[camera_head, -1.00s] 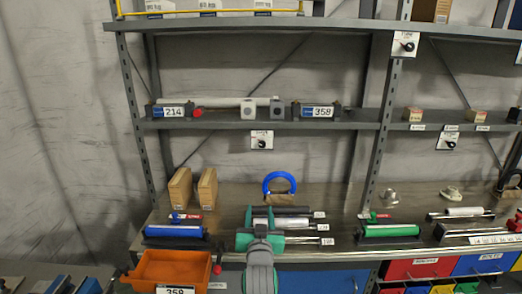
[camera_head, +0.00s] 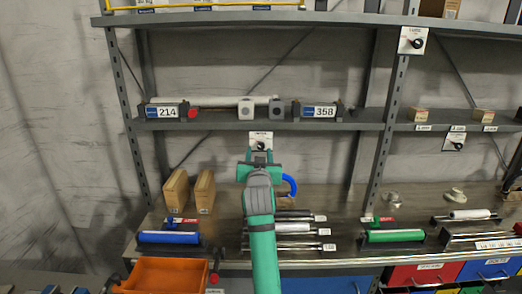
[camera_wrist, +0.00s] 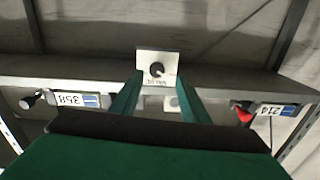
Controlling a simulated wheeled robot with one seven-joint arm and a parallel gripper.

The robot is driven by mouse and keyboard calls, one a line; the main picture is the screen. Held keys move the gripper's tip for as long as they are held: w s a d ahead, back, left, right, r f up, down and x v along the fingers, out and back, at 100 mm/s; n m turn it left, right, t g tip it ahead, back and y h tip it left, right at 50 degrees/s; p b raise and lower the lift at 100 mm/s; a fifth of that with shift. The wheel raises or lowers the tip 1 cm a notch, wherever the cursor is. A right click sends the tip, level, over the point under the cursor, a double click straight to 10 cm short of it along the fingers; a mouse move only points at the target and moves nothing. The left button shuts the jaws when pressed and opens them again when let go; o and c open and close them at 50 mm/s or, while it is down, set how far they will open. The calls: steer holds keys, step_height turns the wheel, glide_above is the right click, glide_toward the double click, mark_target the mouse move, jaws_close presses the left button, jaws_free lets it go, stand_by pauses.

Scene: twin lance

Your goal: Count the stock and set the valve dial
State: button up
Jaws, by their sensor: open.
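A white plate with a black dial knob (camera_head: 260,141) hangs at the front edge of the middle shelf, and it also shows in the wrist view (camera_wrist: 157,68). Its lettering is too small to read. My gripper (camera_head: 260,157) is open just in front of and below this plate. In the wrist view the green fingers (camera_wrist: 159,82) stand either side of the dial, apart from each other with nothing between them. Similar dial plates are on the right post (camera_head: 413,41) and right shelf edge (camera_head: 455,141). Small tan boxes (camera_head: 417,115) (camera_head: 482,116) stand on the right part of the middle shelf.
Units labelled 214 (camera_head: 167,111) and 358 (camera_head: 318,112) flank the dial on the middle shelf (camera_head: 362,117). Below are two brown cartons (camera_head: 176,190) (camera_head: 204,191), a blue ring (camera_head: 291,184), blue (camera_head: 169,237) and green (camera_head: 396,236) rollers, and an orange bin (camera_head: 160,272).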

mark_target(261, 146)
steer(key=shift+w+d, duration=0.2)
steer(key=shift+w, duration=0.85)
steer(key=shift+w+d, duration=0.15)
steer(key=shift+w, duration=0.9)
jaws_close()
